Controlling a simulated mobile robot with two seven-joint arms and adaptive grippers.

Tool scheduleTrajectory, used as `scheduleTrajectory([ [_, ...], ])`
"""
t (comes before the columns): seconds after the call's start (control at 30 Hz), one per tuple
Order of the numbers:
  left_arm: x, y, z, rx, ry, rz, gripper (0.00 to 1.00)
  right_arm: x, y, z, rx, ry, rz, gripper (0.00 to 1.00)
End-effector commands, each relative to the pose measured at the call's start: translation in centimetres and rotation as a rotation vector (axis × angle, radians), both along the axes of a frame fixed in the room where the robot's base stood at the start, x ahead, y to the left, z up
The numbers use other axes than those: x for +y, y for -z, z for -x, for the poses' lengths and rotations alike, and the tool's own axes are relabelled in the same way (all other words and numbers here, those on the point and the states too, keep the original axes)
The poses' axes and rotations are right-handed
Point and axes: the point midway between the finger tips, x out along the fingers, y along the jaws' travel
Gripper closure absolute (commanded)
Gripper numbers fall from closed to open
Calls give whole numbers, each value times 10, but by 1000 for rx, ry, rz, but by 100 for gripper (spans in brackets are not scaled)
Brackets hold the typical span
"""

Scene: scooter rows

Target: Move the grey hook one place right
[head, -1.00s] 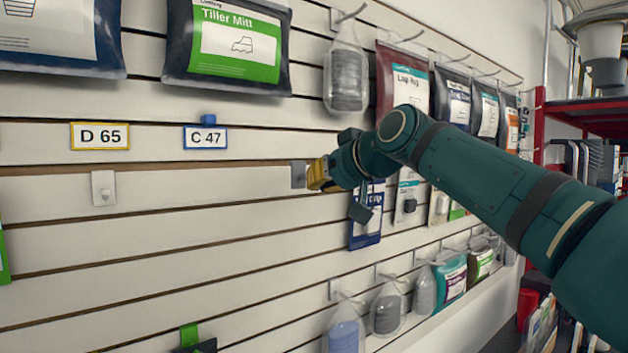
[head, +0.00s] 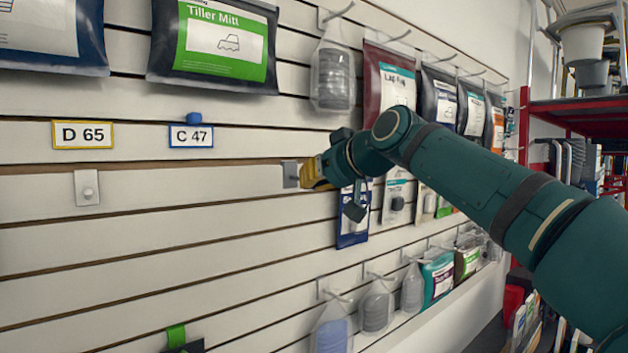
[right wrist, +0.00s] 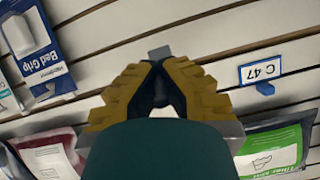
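The grey hook shows as a small flat grey plate (head: 291,174) in the head view, right of and below the C 47 label (head: 191,136). My right gripper (head: 312,175) is at its right side, its yellow fingers closed on it. In the right wrist view the fingers (right wrist: 157,66) come together, and the end of the grey plate (right wrist: 160,52) shows just past the tips. The fingers hide the rest of the hook. I cannot tell whether the plate touches the wall. My left gripper is not in view.
A pale plate with a knob (head: 88,187) sits below the D 65 label (head: 84,135). A Bed Grip pack (right wrist: 40,55) hangs close to my right gripper. The Tiller Mitt pack (head: 215,42) hangs above C 47.

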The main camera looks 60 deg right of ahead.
Motion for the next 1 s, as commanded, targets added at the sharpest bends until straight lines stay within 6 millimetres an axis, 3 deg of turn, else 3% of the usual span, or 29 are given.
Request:
scheduleTrajectory([
  [1.0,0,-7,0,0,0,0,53,-6,-3,-18,0,0,-1,100],
])
